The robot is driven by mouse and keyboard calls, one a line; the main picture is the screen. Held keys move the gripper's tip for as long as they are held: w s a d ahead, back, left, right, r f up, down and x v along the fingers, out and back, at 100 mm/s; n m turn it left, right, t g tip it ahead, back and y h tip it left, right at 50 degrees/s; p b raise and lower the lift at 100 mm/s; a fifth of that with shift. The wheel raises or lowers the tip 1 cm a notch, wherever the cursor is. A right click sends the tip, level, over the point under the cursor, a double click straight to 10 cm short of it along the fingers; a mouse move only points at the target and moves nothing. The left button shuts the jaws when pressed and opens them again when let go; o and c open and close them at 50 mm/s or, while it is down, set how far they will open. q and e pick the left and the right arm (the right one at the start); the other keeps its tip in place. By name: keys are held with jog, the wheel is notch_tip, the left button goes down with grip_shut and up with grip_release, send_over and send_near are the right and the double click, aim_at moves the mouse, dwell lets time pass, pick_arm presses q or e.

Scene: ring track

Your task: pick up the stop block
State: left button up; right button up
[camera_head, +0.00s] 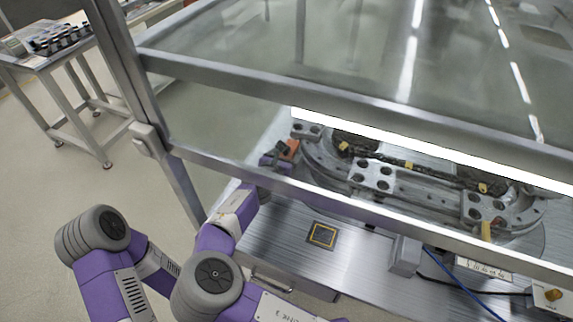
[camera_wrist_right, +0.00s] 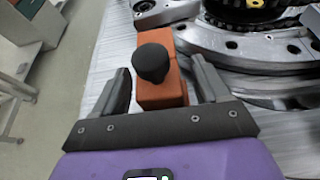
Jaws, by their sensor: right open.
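The stop block is an orange block (camera_wrist_right: 161,92) with a round black knob on top, in the middle of the right wrist view. My right gripper (camera_wrist_right: 160,75) is open, with one dark finger on each side of the block and a visible gap on the left. In the head view the orange block (camera_head: 291,148) shows small at the left end of the ring track (camera_head: 325,165). The right gripper (camera_head: 282,152) is over it there and hides part of it. My left gripper is not in view.
A metal frame bar (camera_head: 350,208) crosses in front of the track, with a glass panel (camera_head: 330,50) above. A yellow-edged square mark (camera_head: 322,235) lies on the metal bench top. A side table (camera_head: 30,65) with dark items stands at the far left.

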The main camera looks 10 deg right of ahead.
jog(key=shift+w+d, duration=0.1)
jog(key=shift+w, duration=0.15)
grip_shut()
jog(key=shift+r, duration=0.1)
dwell(0.4)
